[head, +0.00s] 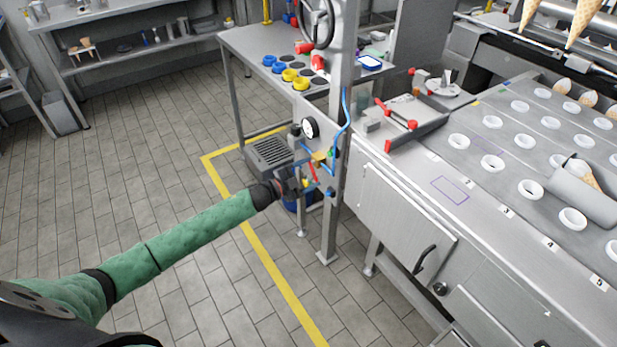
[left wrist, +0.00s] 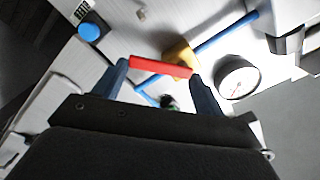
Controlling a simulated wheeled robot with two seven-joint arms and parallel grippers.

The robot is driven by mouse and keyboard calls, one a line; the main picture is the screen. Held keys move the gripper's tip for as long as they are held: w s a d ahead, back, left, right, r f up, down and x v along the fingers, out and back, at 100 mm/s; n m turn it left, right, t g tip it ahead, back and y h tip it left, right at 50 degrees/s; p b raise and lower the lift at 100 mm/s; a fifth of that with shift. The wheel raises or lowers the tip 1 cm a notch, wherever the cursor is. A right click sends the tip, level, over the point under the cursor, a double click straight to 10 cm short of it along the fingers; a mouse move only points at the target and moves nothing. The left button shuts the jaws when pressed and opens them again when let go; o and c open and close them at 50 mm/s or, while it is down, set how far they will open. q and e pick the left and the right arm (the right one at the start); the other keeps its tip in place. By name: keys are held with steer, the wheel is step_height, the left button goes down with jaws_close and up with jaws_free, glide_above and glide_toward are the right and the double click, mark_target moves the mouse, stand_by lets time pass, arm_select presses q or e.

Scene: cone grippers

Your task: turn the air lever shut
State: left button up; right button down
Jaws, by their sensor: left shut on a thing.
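The red air lever (head: 312,171) sits on a brass valve (head: 320,157) on the panel beside the metal post. In the left wrist view the red lever (left wrist: 160,66) spans between my two finger tips, in front of the brass valve body (left wrist: 181,54). My left gripper (head: 297,184) reaches the panel from the left and is shut on the lever; it also shows in the left wrist view (left wrist: 161,82). The gripper partly hides the lever's lower part in the head view. My right gripper is not in view.
A round pressure gauge (head: 310,127) sits just above the valve, and blue hoses (head: 347,108) run beside it. The metal post (head: 342,70) and the machine cabinet (head: 400,215) stand close on the right. A grey vented box (head: 270,152) is behind. The left floor is open.

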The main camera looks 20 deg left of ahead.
arm_select(q)
steer(key=shift+w+a+f+m+b, duration=0.2)
steer(key=shift+m+b, duration=0.6)
steer(key=shift+m, duration=0.55)
steer(key=shift+w+a+f+m+b, duration=0.15)
steer(key=shift+a+m+b, duration=0.15)
steer(key=shift+m+b, duration=0.8)
steer(key=shift+w+a+f+m+b, duration=0.2)
steer(key=shift+m+b, duration=0.25)
steer(key=shift+m, duration=1.2)
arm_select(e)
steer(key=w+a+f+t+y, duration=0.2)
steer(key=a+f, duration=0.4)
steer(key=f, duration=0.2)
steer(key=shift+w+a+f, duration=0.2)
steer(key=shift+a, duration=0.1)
